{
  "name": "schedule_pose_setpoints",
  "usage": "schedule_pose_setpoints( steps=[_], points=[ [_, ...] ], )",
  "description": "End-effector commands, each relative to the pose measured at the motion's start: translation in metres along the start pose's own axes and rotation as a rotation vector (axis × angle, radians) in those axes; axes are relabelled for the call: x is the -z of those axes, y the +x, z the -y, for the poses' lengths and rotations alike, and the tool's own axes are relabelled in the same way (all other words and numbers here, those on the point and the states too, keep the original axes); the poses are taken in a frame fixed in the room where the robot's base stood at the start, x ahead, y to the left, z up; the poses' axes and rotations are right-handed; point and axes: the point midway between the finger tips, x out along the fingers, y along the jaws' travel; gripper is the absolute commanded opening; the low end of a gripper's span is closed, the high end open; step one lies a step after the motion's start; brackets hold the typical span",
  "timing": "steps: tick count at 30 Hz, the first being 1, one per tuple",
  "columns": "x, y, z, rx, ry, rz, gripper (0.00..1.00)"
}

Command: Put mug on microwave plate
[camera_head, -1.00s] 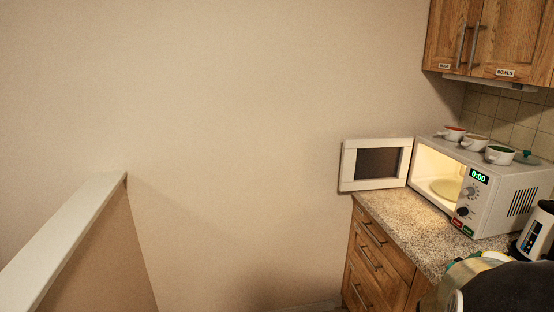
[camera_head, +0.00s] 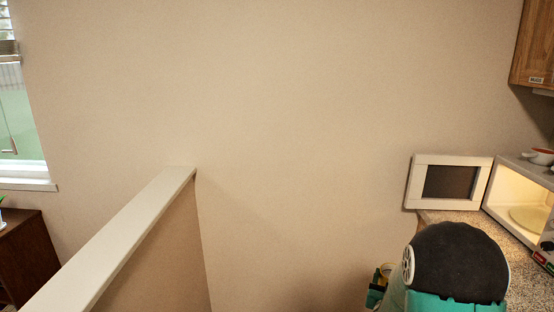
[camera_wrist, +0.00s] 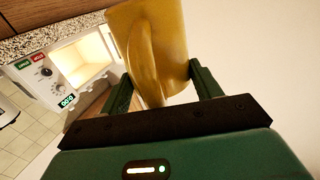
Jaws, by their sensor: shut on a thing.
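A yellow mug (camera_wrist: 150,45) fills the upper middle of the wrist view, between the two green fingers of my gripper (camera_wrist: 161,80), which is shut on it. In the head view only a small yellow part of the mug (camera_head: 386,269) shows, low at the right, beside my arm. The pale round microwave plate (camera_head: 530,216) lies inside the lit microwave (camera_head: 510,182) at the right edge, partly cut off by the picture. The microwave door (camera_head: 449,182) stands wide open to the left. The microwave also shows tilted in the wrist view (camera_wrist: 50,85), left of the mug and apart from it.
A speckled counter (camera_head: 435,217) lies below the microwave, partly hidden by my arm. Red-and-white crockery (camera_head: 540,156) stands on the microwave top. A half wall with a white cap (camera_head: 120,240) runs along the left. A dark cabinet (camera_head: 28,250) stands at far left.

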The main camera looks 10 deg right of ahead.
Motion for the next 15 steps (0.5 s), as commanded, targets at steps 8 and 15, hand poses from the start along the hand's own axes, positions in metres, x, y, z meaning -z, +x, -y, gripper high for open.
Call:
schedule_pose_setpoints(
  steps=[8, 15],
  points=[
    [-0.063, -0.023, 0.117, 0.276, 0.001, 0.003, 0.27],
    [-0.104, -0.058, 0.193, 0.462, 0.001, 0.000, 0.26]
  ],
)
